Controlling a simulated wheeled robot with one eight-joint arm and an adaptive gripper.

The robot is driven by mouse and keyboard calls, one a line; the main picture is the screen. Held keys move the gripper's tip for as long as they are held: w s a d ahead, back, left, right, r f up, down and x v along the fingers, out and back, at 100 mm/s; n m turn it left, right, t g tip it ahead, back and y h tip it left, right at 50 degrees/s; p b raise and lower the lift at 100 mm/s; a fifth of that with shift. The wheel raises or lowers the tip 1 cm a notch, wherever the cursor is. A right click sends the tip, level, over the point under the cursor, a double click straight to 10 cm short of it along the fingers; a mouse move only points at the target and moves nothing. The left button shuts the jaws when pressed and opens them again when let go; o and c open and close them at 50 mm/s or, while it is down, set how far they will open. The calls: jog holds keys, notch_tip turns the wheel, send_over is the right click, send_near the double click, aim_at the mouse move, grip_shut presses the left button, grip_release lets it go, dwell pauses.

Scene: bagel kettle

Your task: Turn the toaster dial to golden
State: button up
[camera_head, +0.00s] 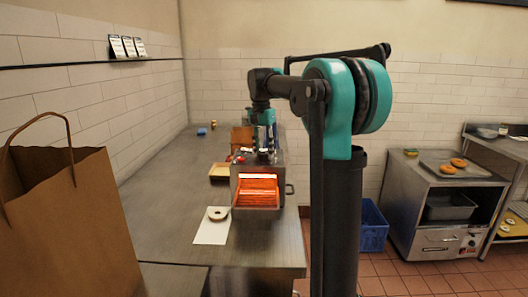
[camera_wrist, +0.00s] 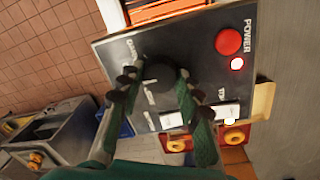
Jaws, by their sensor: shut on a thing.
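The toaster (camera_head: 282,173) stands on the metal counter, its front opening glowing orange in the head view. Its dark control panel (camera_wrist: 205,72) fills much of the wrist view. The black round dial (camera_wrist: 157,73) is on this panel, with white labels around it, partly covered and too blurred to read in full. My gripper (camera_wrist: 157,82) is shut on the dial, one finger on each side. In the head view my gripper (camera_head: 264,152) is over the toaster's top, its fingertips hard to make out. Which label the dial points to cannot be told.
A red button (camera_wrist: 229,41) marked POWER and a lit lamp (camera_wrist: 237,64) sit near the dial. A paper bag (camera_head: 75,220) stands at the near left. A blue crate (camera_head: 371,226) is on the floor.

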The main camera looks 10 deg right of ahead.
dwell(0.5)
jog(key=o, duration=1.2)
jog(key=shift+c, duration=0.2)
notch_tip(320, 180, up, 12)
jog(key=shift+w+a, duration=0.25)
jog(key=shift+a, duration=0.1)
